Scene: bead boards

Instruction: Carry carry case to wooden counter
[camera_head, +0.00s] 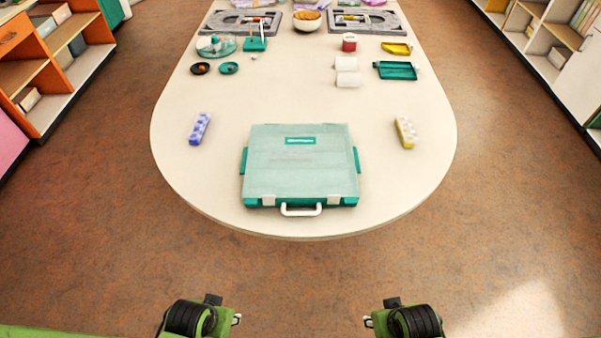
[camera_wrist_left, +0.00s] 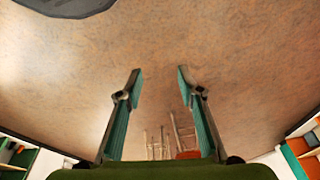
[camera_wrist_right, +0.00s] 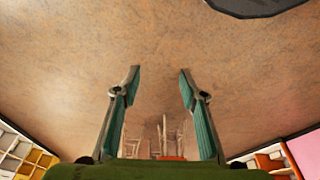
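The carry case (camera_head: 300,165) is a teal box with a pale translucent lid. It lies flat and closed near the front end of a long cream table (camera_head: 240,220). Its white handle (camera_head: 301,210) points toward me, at the table's near edge. My left gripper (camera_head: 238,319) and right gripper (camera_head: 368,321) are both in front of the table, apart from the case. The left wrist view shows the left gripper's fingers (camera_wrist_left: 160,75) spread with nothing between them. The right wrist view shows the right gripper's fingers (camera_wrist_right: 160,75) spread and empty too. I cannot identify a wooden counter.
A purple pill-box-like strip (camera_head: 200,128) and a yellow one (camera_head: 406,132) flank the case. Teal and yellow trays, white blocks, a bowl (camera_head: 307,20) and grey boards stand farther back. Shelves (camera_head: 60,60) line both sides. The brown floor around the table is clear.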

